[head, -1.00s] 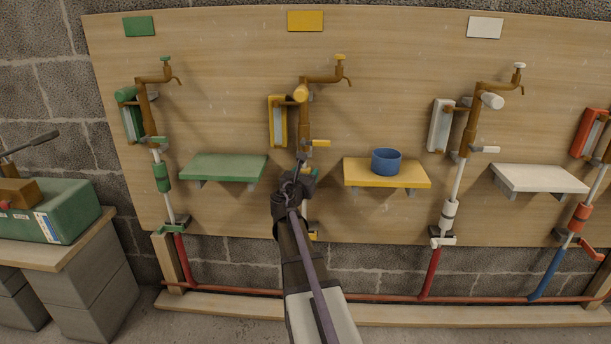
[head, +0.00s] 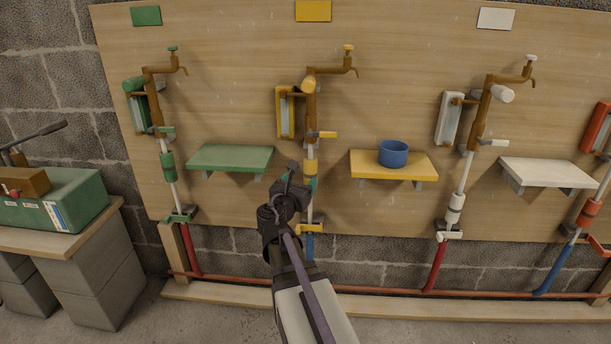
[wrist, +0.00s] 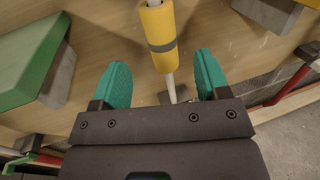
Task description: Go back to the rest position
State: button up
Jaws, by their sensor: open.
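My gripper (wrist: 160,88) is open in the wrist view, with its two teal fingers apart and nothing between them. The yellow sleeve (wrist: 158,38) on the pipe is beyond the fingertips, apart from them as far as I can tell. In the head view my arm reaches up from the bottom middle, and my gripper (head: 300,181) is in front of the lower part of the yellow station's pipe, partly hiding it. The fingers are mostly hidden there by my wrist.
A green shelf (head: 230,158) is to the left and a yellow shelf (head: 393,166) with a blue cup (head: 393,153) to the right. A white shelf (head: 546,173) is farther right. A red pipe (head: 380,290) runs low along the wall. A green case (head: 62,199) stands on the left bench.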

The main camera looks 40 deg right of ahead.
jog(key=shift+a, duration=0.1)
dwell(0.3)
jog(key=s+a+f+m+g+y+p, duration=0.1)
jog(key=s+a+f+m+g+y, duration=0.3)
jog(key=m, duration=0.6)
jog(key=s+a+f+m+g+y+p, duration=0.1)
jog(key=s+a+f+m+g+y, duration=0.2)
jog(key=f+m, duration=0.5)
jog(key=s+a+r+m+g+y+p, duration=0.1)
jog(key=s+a+m+y+p, duration=0.15)
jog(key=a, duration=0.65)
jog(key=s+a+r+m+y+p, duration=0.1)
jog(key=a+y+p, duration=0.15)
jog(key=a, duration=0.55)
jog(key=s+a+r+m+g+y+p, duration=0.15)
jog(key=a+y, duration=0.25)
jog(key=a, duration=0.5)
notch_tip(320, 180, up, 36)
jog(key=m+p, duration=0.1)
jog(key=p, duration=3.5)
jog(key=shift+d, duration=0.35)
